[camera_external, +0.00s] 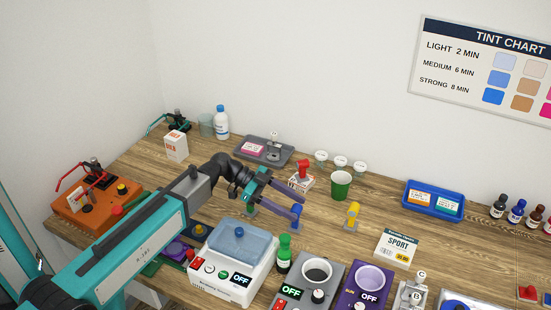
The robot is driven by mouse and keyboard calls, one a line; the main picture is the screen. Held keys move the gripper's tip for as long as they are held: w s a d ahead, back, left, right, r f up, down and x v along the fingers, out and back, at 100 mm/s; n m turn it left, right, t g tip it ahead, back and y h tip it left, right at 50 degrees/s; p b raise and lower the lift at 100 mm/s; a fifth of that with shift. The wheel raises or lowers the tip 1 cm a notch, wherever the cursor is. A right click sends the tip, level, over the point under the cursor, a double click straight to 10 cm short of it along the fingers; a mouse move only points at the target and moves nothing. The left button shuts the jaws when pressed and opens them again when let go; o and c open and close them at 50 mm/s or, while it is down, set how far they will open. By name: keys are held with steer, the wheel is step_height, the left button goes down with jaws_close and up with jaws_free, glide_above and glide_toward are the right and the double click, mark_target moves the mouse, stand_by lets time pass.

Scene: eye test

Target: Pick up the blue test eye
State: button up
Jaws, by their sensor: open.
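A small blue upright piece (296,212) stands on a pale base near the middle of the table; it looks like the blue test eye, though it is too small to be sure. My gripper (275,205) is open, its dark and teal fingers spread over the table. The right finger's tip overlaps the top of the blue piece in the picture. I cannot tell whether they touch. No object shows between the fingers. A similar yellow piece (353,212) stands to the right, and a red one (303,169) sits behind on a small white box.
A white machine with a clear blue lid (237,241) and a green bottle (284,253) stand in front. A green cup (341,184) is behind. A grey tray (285,160) and a blue tray (464,214) lie farther back. Wood between the cup and blue tray is clear.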

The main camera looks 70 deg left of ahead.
stand_by(0.4)
jaws_close()
steer(key=shift+r, duration=0.1)
step_height(320, 180, up, 10)
steer(key=b, duration=0.3)
stand_by(0.8)
stand_by(0.5)
